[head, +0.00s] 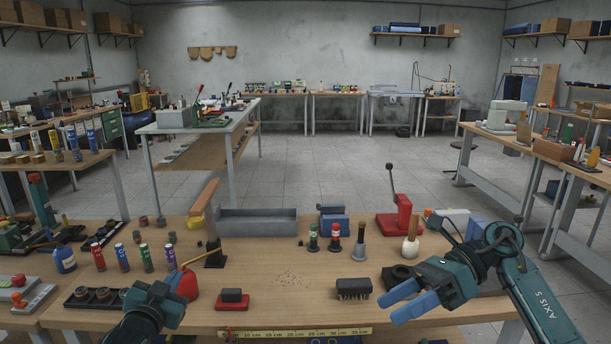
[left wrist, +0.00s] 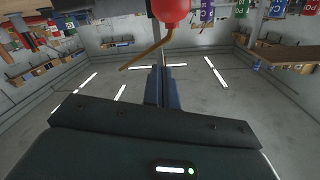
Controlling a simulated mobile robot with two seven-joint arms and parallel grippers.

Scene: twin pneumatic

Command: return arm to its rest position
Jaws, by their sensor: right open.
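My left gripper (head: 152,310) is low at the front left of the wooden bench (head: 270,272), its fingers mostly hidden in the head view. In the left wrist view its blue fingers (left wrist: 166,88) are together, with nothing visible between them. A red oil can (head: 184,285) with a thin spout stands just beyond that gripper in the head view; it also shows at the top of the left wrist view (left wrist: 172,12). My right gripper (head: 394,302) has blue fingers spread apart and empty, above the bench's front right.
A black brush (head: 353,288) lies left of my right gripper, and a black block on a red base (head: 232,299) lies right of the oil can.

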